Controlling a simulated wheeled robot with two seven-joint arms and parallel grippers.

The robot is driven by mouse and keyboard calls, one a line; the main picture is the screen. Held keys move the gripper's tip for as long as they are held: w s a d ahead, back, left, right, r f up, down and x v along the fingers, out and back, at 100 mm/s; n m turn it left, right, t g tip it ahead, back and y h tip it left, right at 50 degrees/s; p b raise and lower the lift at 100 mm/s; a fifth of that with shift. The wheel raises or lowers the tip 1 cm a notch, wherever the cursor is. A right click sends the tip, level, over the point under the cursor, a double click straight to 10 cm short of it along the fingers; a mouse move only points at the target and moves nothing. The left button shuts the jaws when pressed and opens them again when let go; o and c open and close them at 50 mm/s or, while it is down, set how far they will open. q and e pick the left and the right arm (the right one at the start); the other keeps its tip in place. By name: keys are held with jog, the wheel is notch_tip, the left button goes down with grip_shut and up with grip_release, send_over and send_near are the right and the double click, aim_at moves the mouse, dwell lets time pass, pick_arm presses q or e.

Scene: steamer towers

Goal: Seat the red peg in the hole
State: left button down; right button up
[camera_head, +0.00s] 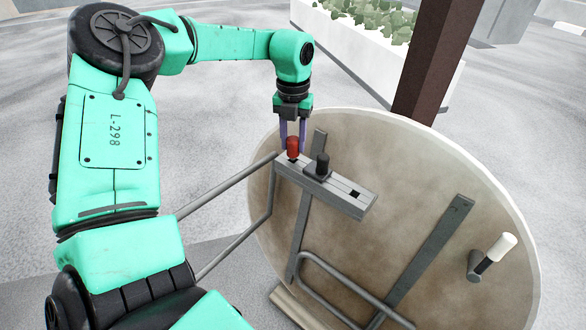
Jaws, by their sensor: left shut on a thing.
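The red peg (293,149) is upright between the fingers of my left gripper (292,143), which is shut on it. It is at the left end of a grey bar (335,195) fixed across a round tan board. A dark spot shows at the peg's lower end; I cannot tell whether the peg is in a hole or just above one. A square dark hole (354,193) is open near the bar's right end. A dark block with a black knob (323,160) sits on the bar between them. My right gripper is not in view.
The round board (420,165) has grey strips, a bent tube handle (335,280) and a white-tipped peg (496,250) on its right. Grey rails (225,187) run to its left side. A brown post (430,60) and a white planter (370,45) stand behind.

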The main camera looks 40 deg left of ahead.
pick_arm(q)
jog(key=shift+f+b, duration=0.55)
jog(key=shift+f, duration=0.15)
dwell(0.4)
jog(key=shift+c, duration=2.1)
grip_release()
notch_tip(320, 180, up, 15)
jog(key=shift+f, duration=0.15)
